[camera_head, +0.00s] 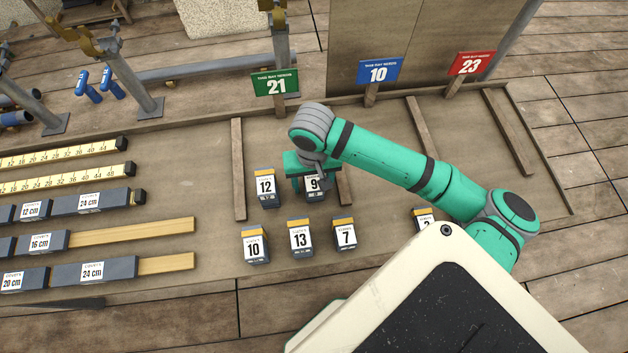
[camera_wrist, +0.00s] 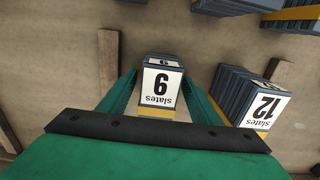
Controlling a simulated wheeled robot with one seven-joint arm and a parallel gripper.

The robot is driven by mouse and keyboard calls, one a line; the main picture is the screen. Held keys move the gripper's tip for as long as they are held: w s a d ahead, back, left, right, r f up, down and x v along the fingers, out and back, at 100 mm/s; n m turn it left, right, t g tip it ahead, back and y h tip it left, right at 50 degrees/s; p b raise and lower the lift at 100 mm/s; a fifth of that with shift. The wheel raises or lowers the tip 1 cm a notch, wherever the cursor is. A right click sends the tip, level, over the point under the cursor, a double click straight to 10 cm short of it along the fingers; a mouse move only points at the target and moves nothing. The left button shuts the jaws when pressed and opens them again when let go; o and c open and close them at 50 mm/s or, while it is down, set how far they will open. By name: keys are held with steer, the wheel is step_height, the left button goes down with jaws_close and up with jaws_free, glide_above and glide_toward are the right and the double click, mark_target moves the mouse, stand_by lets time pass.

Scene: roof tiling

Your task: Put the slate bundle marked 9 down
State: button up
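The slate bundle marked 9 (camera_head: 313,186) stands on the brown board in the back row, just right of the bundle marked 12 (camera_head: 266,187). My gripper (camera_wrist: 163,80) is around bundle 9 (camera_wrist: 161,82) from above, one green finger on each side. Narrow strips of board show between the fingers and the bundle's sides in the wrist view, so the gripper looks open. Bundle 9 looks level with bundle 12 (camera_wrist: 262,107), and its label faces up and is unobstructed. In the head view my gripper hides part of its far end.
Bundles 10 (camera_head: 255,246), 13 (camera_head: 301,240) and 7 (camera_head: 345,235) stand in a front row. Signs 21 (camera_head: 275,84), 10 (camera_head: 379,72) and 23 (camera_head: 471,64) mark bays split by wooden strips. A strip (camera_wrist: 108,62) lies beside my gripper.

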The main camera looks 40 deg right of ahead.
mark_target(312, 178)
step_height(312, 178, up, 12)
steer(key=shift+r, duration=0.2)
stand_by(0.6)
stand_by(0.4)
